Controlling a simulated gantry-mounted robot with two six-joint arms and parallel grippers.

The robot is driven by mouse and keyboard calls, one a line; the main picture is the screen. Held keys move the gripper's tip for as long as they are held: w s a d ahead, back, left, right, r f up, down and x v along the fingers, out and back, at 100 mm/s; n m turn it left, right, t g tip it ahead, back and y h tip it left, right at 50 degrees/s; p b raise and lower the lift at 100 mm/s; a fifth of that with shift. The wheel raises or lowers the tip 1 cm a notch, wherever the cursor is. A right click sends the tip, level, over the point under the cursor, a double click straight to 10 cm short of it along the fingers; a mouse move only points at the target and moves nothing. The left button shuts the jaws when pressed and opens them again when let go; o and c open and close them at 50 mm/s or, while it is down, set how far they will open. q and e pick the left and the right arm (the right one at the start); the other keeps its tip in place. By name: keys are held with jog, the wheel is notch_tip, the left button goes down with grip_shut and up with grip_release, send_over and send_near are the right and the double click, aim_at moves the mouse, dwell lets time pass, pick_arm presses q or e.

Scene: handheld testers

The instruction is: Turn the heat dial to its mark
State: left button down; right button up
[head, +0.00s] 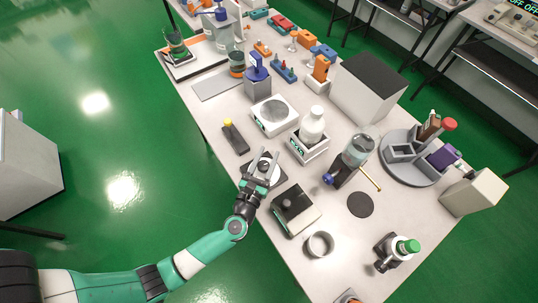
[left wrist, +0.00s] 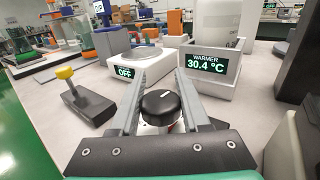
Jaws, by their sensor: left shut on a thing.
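The heat dial is a black round knob (left wrist: 162,107) with a short white line on top. In the left wrist view it sits between the fingers of my left gripper (left wrist: 167,85), which is shut on it. In the head view my left gripper (head: 263,162) is over a pale round piece on a dark square base; the knob is mostly hidden there. The warmer (head: 308,148) holds a white bottle (head: 312,125). Its display (left wrist: 208,64) reads WARMER 30.4 °C in the left wrist view. I cannot make out the target mark. My right gripper is not in view.
A white round-plate device (head: 274,114) stands behind the dial; its display (left wrist: 124,72) reads OFF. A dark handheld piece with a yellow button (head: 234,136) lies to the left. A black-topped box (head: 297,209) stands close on the right.

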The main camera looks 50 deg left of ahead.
aim_at(261, 170)
pick_arm(q)
jog(key=shift+s+a+n+g+y, duration=0.1)
jog(key=shift+a+n+g+y, duration=0.1)
jog(key=shift+n+g+y, duration=0.95)
jog(key=shift+t+y, duration=0.25)
jog(key=shift+y, duration=0.1)
jog(key=shift+c, duration=1.9)
grip_release()
notch_tip(261, 170, up, 4)
jog(key=shift+f+p, duration=0.1)
jog(key=shift+p, duration=1.1)
jog(key=s+r+p, duration=0.1)
jog(key=s+d+r+p, duration=0.1)
jog(key=r, duration=0.1)
jog(key=s+d+r+p, duration=0.1)
jog(key=s+r, duration=0.1)
jog(key=shift+d+r+p, duration=0.25)
jog(key=shift+p, duration=0.1)
jog(key=s+d+r+p, duration=0.2)
jog(key=s+d, duration=0.3)
jog(key=s, duration=0.3)
jog(key=shift+r, duration=0.8)
jog(key=shift+a, duration=0.1)
